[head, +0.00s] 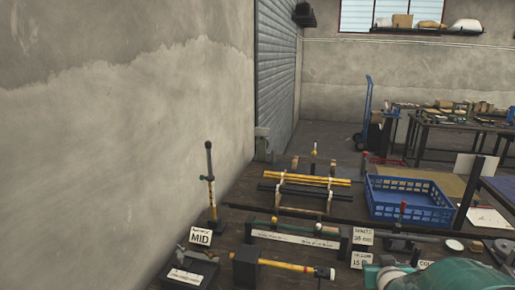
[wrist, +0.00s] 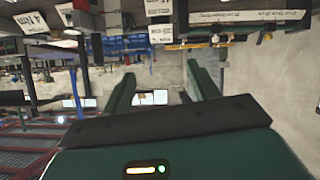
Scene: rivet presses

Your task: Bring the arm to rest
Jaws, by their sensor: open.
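My gripper (wrist: 160,72) shows in the wrist view as two green fingers standing well apart. The space between them is empty, and neither finger touches anything. The wrist picture is upside down, with the workbench along its top edge. In the head view, a green rounded part of my arm (head: 450,277) shows at the lower right corner. My fingers are not visible in the head view.
The workbench holds a blue crate (head: 408,205), yellow and black rods (head: 305,181) on stands, an upright tool by a MID card (head: 201,236), and a yellow-handled hammer (head: 285,265). A bare wall (head: 120,120) is at left. Another table (head: 450,128) stands behind.

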